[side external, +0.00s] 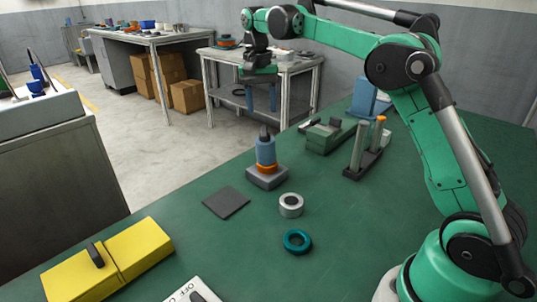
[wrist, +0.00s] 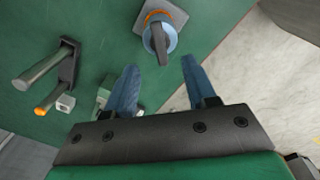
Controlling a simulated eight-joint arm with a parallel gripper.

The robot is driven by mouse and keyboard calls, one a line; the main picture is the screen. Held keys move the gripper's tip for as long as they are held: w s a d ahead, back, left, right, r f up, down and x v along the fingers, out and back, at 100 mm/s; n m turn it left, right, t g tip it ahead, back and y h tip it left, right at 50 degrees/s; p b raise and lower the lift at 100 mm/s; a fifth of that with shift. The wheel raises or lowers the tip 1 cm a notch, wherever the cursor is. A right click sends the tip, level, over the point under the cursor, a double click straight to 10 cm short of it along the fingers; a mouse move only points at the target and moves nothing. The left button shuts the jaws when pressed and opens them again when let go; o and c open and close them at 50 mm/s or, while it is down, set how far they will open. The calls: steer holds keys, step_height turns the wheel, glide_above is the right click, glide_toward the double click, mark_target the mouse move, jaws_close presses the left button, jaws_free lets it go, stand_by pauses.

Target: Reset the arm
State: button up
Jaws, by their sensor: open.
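My gripper (side external: 262,110) hangs high at the back of the green table, with its two blue fingers apart and nothing between them. In the wrist view the open fingers (wrist: 158,62) frame empty space. A blue spindle (side external: 266,150) with an orange ring (side external: 266,168) at its foot stands upright on a grey base (side external: 267,178); the spindle also shows beyond the fingers in the wrist view (wrist: 160,38). A silver reel (side external: 291,204) and a teal ring (side external: 297,242) lie apart on the table (side external: 345,225). My gripper touches none of them.
A dark rack (side external: 364,165) with two upright posts and a green device (side external: 326,136) stand behind the reels. A dark square pad (side external: 226,202) lies left of the silver reel. A yellow box (side external: 140,247) sits at the front left. The table's front middle is mostly clear.

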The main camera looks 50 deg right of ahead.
steer(key=s+a+f+n+t, duration=0.2)
steer(key=s+a+n, duration=0.3)
steer(key=s, duration=0.3)
steer(key=s+a+f+n+t, duration=0.2)
steer(key=s+a+n+t, duration=0.2)
steer(key=s, duration=0.4)
steer(key=shift+s+a+f+n+t+y, duration=0.15)
steer(key=shift+a+n+t+y, duration=0.2)
steer(key=shift+a+t, duration=0.35)
steer(key=shift+d, duration=0.1)
